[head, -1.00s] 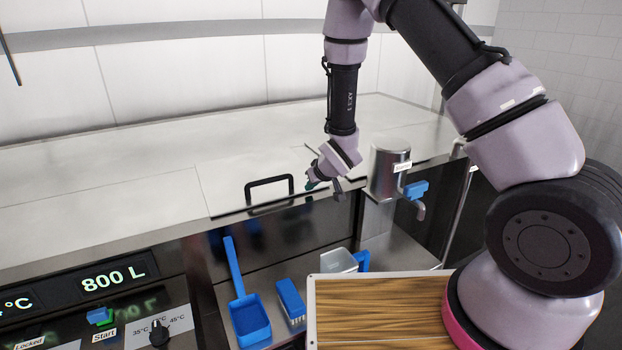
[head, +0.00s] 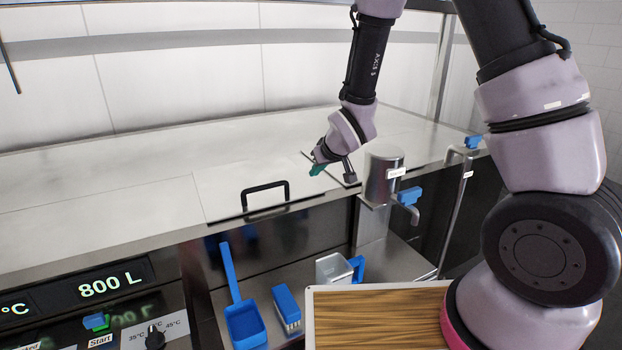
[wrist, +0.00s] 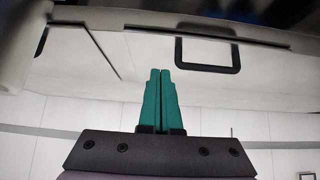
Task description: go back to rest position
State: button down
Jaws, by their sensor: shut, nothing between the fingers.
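My gripper (head: 318,169) with its green fingers is in the air over the steel vat top, right of the black lid handle (head: 265,195) and left of the steel cylinder with a tap (head: 383,176). In the wrist view my gripper (wrist: 160,75) shows its two green fingers side by side, shut, with nothing between them. The black lid handle (wrist: 207,68) shows beyond the fingers to the right in that view. My gripper appears apart from the handle.
A blue scoop (head: 246,322), a blue brush (head: 287,305) and a clear jug with a blue handle (head: 334,268) stand on the lower shelf. A wooden board (head: 375,318) lies in front. The vat top (head: 100,215) is broad and clear.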

jog(key=s+d+r+m+h, duration=0.1)
jog(key=s+d+r+m, duration=0.15)
jog(key=d+r, duration=0.55)
jog(key=s+d+r+m+h, duration=0.1)
jog(key=s+d+r+m, duration=0.15)
jog(key=d+r, duration=0.55)
jog(key=s+d+r+m, duration=0.2)
jog(key=s+r, duration=0.4)
jog(key=s, duration=0.2)
jog(key=s+d+r+m, duration=0.2)
jog(key=s+d+r, duration=0.1)
jog(key=s+r, duration=0.4)
jog(key=shift+s+d+g, duration=0.2)
jog(key=shift+s+g, duration=0.1)
jog(key=shift+s, duration=0.95)
